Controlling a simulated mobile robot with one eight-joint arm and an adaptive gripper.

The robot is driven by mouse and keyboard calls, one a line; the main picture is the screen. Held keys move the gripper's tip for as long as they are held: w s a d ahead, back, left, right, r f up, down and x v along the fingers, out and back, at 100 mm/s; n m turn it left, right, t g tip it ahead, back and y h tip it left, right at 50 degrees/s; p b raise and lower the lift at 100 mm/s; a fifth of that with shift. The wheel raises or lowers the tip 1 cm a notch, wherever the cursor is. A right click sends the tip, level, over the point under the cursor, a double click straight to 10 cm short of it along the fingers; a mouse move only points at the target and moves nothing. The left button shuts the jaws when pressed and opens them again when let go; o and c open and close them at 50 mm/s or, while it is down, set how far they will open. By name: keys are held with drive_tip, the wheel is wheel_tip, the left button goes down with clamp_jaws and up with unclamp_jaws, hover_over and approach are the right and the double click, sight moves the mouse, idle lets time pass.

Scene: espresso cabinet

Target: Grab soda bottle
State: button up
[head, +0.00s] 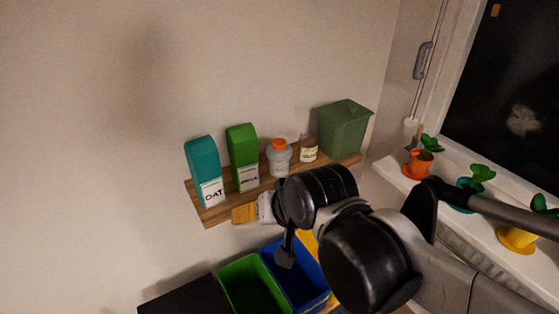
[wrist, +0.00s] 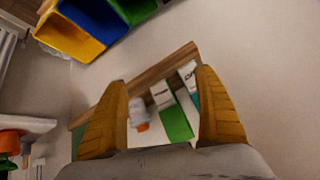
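A pale grey bottle with an orange cap (head: 279,160), the only bottle I see, stands upright on a wooden wall shelf (head: 208,214). It sits between a green carton (head: 242,158) and a small jar (head: 308,150). In the wrist view the bottle (wrist: 138,112) appears upside down and a little blurred, between my two fingers, nearer the left one. My gripper (wrist: 165,77) is open, its yellow-brown fingers wide apart with nothing held. In the head view my gripper (head: 244,214) is at the front edge of the shelf, below the cartons; my arm hides part of it.
A teal carton (head: 203,170) stands at the shelf's left end and a dark green lidded box (head: 344,128) at its right. Green (head: 250,282) and blue (head: 297,272) bins are below. Potted plants (head: 418,165) line the windowsill at right. Wall space above the shelf is clear.

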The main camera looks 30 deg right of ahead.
drive_tip(key=w+d+m+t, duration=0.1)
drive_tip(key=w+d+m, duration=0.1)
drive_tip(key=w+m, duration=0.6)
drive_tip(key=m+t+h, duration=0.2)
drive_tip(key=m+t, duration=0.3)
drive_tip(key=m, duration=2)
approach(281, 161)
drive_tip(key=w, duration=0.3)
drive_tip(key=x, duration=0.2)
drive_tip(key=f+b+x, duration=0.1)
drive_tip(key=x, duration=0.1)
drive_tip(key=shift+w+d+b, duration=0.15)
drive_tip(key=shift+d+b, duration=0.1)
drive_tip(key=shift+b, duration=0.05)
drive_tip(key=x, duration=0.2)
drive_tip(key=b+x, duration=0.1)
drive_tip(key=x, duration=0.1)
drive_tip(key=b+x, duration=0.1)
drive_tip(key=x, duration=0.1)
drive_tip(key=shift+d+r, duration=0.25)
drive_tip(key=shift+d, duration=0.05)
drive_tip(key=shift+r, duration=0.1)
drive_tip(key=c, duration=1.3)
